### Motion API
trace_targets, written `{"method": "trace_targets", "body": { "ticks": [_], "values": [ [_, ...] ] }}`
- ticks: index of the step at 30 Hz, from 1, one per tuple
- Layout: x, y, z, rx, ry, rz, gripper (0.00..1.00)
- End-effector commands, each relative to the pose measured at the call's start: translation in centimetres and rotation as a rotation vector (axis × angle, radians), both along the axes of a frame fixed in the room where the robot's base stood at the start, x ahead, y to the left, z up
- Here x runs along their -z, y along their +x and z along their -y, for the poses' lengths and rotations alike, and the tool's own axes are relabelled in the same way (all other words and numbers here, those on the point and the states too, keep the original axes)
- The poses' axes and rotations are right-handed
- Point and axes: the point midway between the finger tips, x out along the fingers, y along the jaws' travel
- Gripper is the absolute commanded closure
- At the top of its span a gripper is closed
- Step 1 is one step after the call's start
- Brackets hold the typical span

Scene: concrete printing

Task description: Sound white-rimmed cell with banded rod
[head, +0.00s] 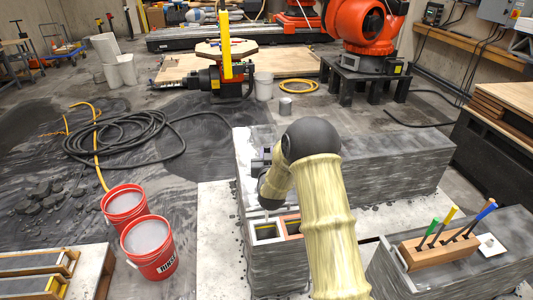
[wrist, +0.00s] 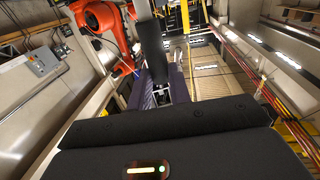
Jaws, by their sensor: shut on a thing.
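The white-rimmed cell (head: 265,232) is a dark square opening in the top of the near grey concrete block, left of my forearm. A cell with a salmon-coloured rim (head: 291,227) is beside it, partly covered by my arm. My gripper (wrist: 160,92) is shut on a rod (wrist: 152,48), which shows in the wrist view as a dark grip with a pale grey length beyond it. I cannot make out bands on it. In the head view my wrist is above and just behind the white-rimmed cell; whether the rod touches the cell is unclear.
A wooden holder (head: 437,250) on the right block carries rods with green, yellow and blue ends. A small white piece (head: 491,246) lies beside it. Two red buckets (head: 149,245) stand at left. A long concrete block (head: 400,160) extends behind my arm.

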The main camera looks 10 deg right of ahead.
Motion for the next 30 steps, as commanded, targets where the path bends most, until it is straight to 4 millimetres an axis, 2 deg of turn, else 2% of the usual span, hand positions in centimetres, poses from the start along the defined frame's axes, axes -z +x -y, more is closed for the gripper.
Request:
{"method": "trace_targets", "body": {
  "ticks": [7,30],
  "values": [
    [0.2,0.0,0.0,0.000,0.000,0.003,1.00],
    [8.9,0.0,0.0,0.000,0.000,0.002,1.00]
  ]
}}
